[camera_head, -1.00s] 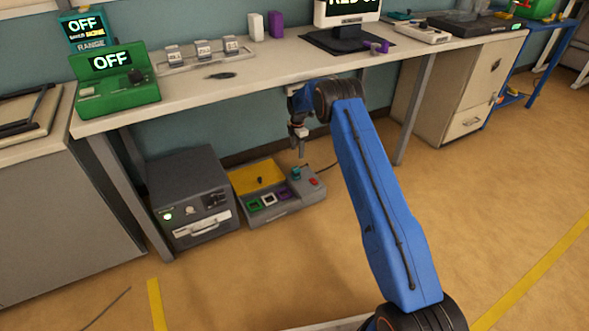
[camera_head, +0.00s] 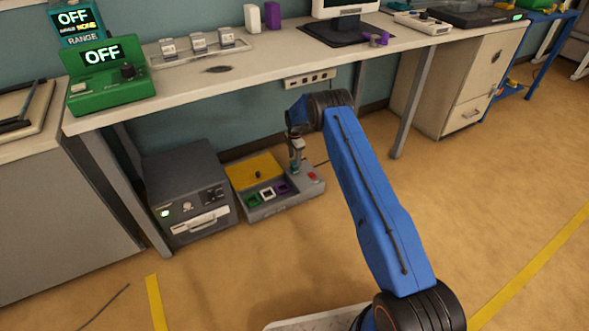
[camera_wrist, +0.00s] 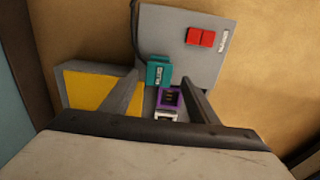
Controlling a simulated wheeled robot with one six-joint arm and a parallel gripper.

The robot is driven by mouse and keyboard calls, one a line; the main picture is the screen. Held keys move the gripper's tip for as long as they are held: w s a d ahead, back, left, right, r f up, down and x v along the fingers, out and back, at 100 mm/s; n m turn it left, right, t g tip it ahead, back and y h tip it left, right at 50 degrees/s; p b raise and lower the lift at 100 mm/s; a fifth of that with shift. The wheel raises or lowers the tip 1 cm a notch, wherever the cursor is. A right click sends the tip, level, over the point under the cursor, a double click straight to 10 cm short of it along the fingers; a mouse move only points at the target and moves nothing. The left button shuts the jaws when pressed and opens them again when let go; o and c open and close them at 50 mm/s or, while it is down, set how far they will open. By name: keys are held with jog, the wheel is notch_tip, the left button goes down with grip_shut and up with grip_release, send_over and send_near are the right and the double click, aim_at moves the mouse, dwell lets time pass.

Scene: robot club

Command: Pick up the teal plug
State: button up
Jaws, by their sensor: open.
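The teal plug (camera_wrist: 159,71) shows in the wrist view, with a small label on its face and a dark cable curving up from it. It is on the grey box (camera_wrist: 182,30) beyond my fingers. My gripper (camera_wrist: 164,78) is open. Its two fingers point toward the plug, with the plug nearer the left fingertip; I cannot tell whether they touch it. In the head view my gripper (camera_head: 297,166) is low over the right part of the grey box (camera_head: 285,207) and mostly hides the plug.
The box has a yellow panel (camera_head: 258,168), green, white and purple sockets (camera_head: 267,194) and a red switch (camera_head: 313,176). A dark grey unit (camera_head: 187,190) stands close on its left. The workbench (camera_head: 215,83) overhangs behind, with a power strip (camera_head: 310,79) beneath its top.

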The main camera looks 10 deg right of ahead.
aim_at(294, 163)
jog(key=shift+w+f, duration=0.1)
jog(key=shift+f, duration=3)
jog(key=shift+c, duration=0.3)
jog(key=c, duration=1)
